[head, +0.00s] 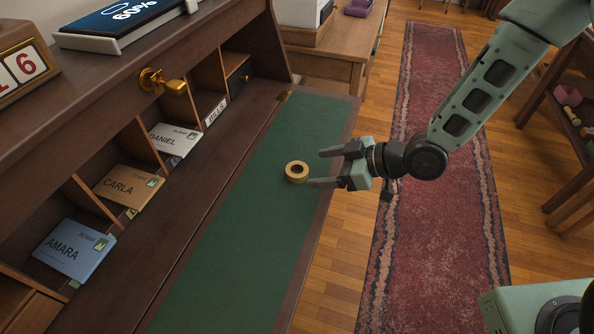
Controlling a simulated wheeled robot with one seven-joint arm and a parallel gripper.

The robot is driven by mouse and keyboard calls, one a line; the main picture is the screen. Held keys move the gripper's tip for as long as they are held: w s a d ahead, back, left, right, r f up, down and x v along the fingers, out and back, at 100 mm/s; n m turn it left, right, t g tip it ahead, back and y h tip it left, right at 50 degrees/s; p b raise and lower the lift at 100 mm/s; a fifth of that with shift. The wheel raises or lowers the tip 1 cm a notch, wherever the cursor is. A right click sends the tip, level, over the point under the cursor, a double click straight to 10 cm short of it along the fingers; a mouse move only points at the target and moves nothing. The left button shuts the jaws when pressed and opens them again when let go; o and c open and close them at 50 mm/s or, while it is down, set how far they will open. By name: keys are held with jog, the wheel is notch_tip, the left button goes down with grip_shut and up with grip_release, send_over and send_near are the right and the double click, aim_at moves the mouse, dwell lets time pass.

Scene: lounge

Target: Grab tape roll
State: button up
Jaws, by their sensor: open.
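A small tan tape roll (297,172) lies flat on the green writing surface of the desk (225,245), its dark centre hole facing up. My gripper (318,168) comes in from the right, just beside the roll. Its two fingers point left and are spread open, one toward the far side and one toward the near side. The gap between them is empty. The near fingertip looks close to the roll's right edge; I cannot tell whether it touches.
Left of the green surface are desk cubbies with envelopes marked DANIEL (174,139), CARLA (128,187) and AMARA (73,250). A brass lock fitting (162,81) sticks out above them. A wooden side table (335,45) stands behind. The green surface around the roll is clear.

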aim_at(299, 170)
jog(key=shift+p+x, duration=0.3)
jog(key=shift+x, duration=2.7)
jog(key=shift+w, duration=0.1)
jog(key=c, duration=1)
